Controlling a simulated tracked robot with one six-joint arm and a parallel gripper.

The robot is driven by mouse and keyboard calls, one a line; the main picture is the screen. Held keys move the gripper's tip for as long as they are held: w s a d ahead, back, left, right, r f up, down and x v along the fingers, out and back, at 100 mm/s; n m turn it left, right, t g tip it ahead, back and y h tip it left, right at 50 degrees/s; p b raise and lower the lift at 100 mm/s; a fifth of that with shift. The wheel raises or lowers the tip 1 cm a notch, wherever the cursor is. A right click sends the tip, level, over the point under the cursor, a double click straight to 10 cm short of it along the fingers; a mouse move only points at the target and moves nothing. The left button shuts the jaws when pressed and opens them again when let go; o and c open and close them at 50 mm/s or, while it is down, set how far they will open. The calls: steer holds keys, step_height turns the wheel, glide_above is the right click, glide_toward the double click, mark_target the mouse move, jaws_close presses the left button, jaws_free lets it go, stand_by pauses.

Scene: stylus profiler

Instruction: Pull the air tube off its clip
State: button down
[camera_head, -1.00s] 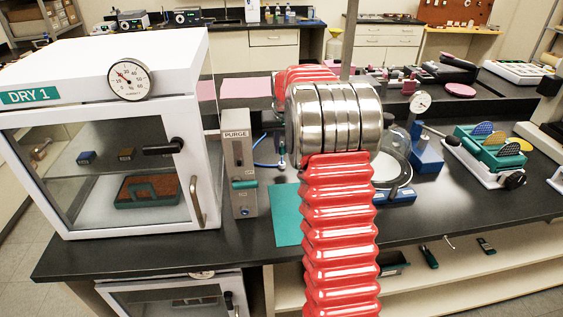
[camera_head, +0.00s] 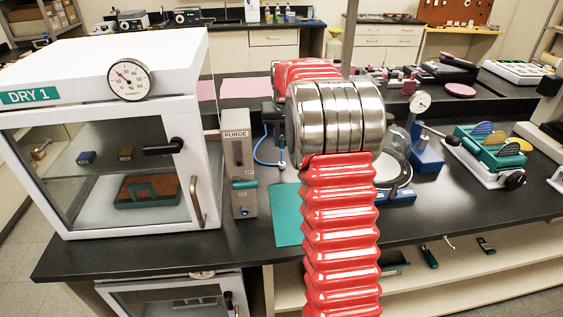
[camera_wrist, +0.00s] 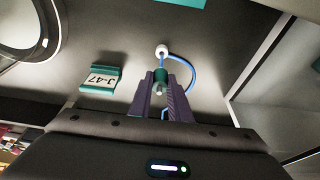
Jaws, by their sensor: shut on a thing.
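The air tube (camera_wrist: 183,63) is a thin blue line that loops to the right of my gripper in the wrist view. My gripper (camera_wrist: 161,88) has purple fingers, shut on the tube's teal end piece (camera_wrist: 161,75). A small round white piece (camera_wrist: 162,51) shows just beyond the fingertips; I cannot tell if it is the clip or part of the tube. In the head view the blue tube (camera_head: 259,155) curves above the bench beside the purge panel (camera_head: 239,165). My arm hides most of my gripper there.
A white dry cabinet (camera_head: 110,228) with a dial stands left of the purge panel. A teal mat (camera_head: 287,225) lies in front. A blue stand (camera_head: 427,155) with a dial is to the right. A tag marked J-47 (camera_wrist: 98,79) is left of my gripper.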

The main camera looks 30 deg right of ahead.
steer(key=shift+r, duration=1.25)
steer(key=shift+s, duration=0.15)
